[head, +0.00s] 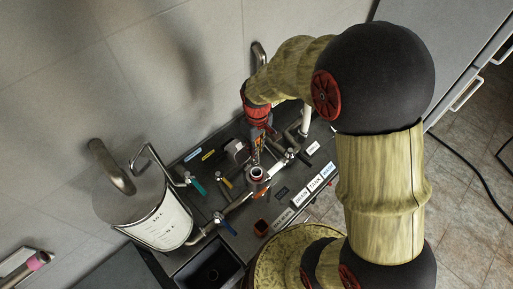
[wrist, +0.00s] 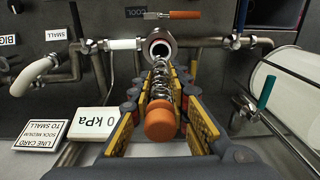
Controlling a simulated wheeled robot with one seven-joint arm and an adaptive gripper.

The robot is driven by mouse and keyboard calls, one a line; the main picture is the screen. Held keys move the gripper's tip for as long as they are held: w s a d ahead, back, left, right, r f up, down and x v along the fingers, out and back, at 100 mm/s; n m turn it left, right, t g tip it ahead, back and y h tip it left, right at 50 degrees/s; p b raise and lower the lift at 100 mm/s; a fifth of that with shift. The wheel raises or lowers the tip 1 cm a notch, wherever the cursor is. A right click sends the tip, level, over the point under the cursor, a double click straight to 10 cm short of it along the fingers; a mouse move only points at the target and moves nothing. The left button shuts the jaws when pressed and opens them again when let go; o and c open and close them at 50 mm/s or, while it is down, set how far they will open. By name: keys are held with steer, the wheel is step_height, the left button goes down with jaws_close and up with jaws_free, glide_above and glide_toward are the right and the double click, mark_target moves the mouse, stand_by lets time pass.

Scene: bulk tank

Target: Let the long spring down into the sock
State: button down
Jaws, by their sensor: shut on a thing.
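The long spring (wrist: 161,82) is a shiny metal coil with an orange end cap (wrist: 160,124). My gripper (wrist: 161,92) is shut on the spring, its yellow pads on both sides of the coil; in the head view my gripper (head: 257,140) is above the open pipe. The spring's far end points at the round mouth of the metal filter housing (wrist: 160,46), which also shows in the head view (head: 257,173). A pale ring lines this mouth and may be the sock. I cannot tell whether the spring tip is inside the mouth or just short of it.
Metal pipes with coloured valve handles run on both sides of the housing. A white bucket-like vessel (head: 158,220) stands at left. A 0 kPa display (wrist: 93,121) and a line card (wrist: 43,133) are near the gripper. A dark basin (head: 212,272) is in front.

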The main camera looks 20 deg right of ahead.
mark_target(258, 177)
steer(key=shift+s+f+b, duration=0.1)
steer(key=shift+f+b, duration=4.55)
steer(key=shift+f, duration=2.7)
steer(key=f, duration=0.1)
steer(key=s+f+b, duration=0.1)
steer(key=f+b, duration=0.1)
steer(key=shift+s+f, duration=0.25)
steer(key=shift+s, duration=0.15)
steer(key=c, duration=2.4)
jaws_free()
steer(key=shift+w+f+b, duration=0.35)
steer(key=shift+w+f, duration=0.25)
steer(key=shift+f, duration=0.05)
steer(key=shift+w+f, duration=0.1)
steer(key=shift+c, duration=0.8)
jaws_close()
steer(key=o, duration=1.2)
jaws_free()
steer(key=shift+r, duration=0.2)
steer(key=o, duration=0.9)
steer(key=shift+w+r, duration=0.15)
